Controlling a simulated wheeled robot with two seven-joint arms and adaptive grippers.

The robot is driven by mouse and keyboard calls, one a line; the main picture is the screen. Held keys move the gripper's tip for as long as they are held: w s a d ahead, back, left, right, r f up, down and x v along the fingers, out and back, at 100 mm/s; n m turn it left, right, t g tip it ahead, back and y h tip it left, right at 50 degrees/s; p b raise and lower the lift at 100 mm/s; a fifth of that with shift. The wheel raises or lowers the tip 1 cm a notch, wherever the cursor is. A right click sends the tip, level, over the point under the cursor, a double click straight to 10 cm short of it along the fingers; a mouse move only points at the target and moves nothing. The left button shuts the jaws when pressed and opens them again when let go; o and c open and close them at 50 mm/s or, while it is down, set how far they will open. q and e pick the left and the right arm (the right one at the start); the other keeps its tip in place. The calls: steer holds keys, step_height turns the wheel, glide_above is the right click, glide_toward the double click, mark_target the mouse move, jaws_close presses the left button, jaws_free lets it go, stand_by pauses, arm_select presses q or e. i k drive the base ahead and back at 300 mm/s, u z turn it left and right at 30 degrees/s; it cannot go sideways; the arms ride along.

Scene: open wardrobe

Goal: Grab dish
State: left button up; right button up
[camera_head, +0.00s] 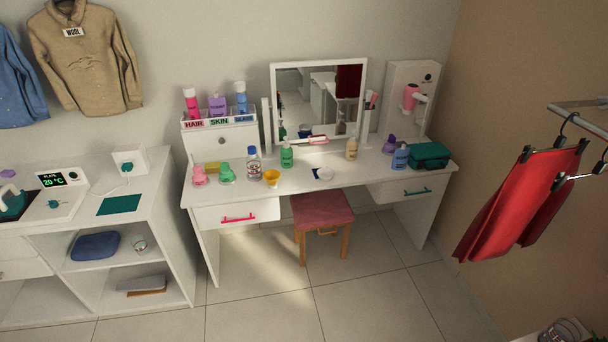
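A small round white thing (325,174), possibly the dish, lies on a small blue patch (316,173) near the front middle of the white vanity table (300,185). It is too small to tell its shape for sure. A small yellow cup-like thing (272,177) stands to its left near the front edge. Neither of my grippers is in view.
Several bottles crowd the vanity, among them a green one (287,155). A mirror (318,100) stands behind. A pink stool (322,209) is under the table. White shelves (150,235) stand left. Red clothing (520,200) hangs right. The tiled floor in front is clear.

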mark_target(326, 174)
steer(key=u, duration=0.7)
steer(key=i, duration=1.1)
steer(key=u, duration=0.45)
steer(key=i, duration=0.95)
steer(key=z, duration=0.35)
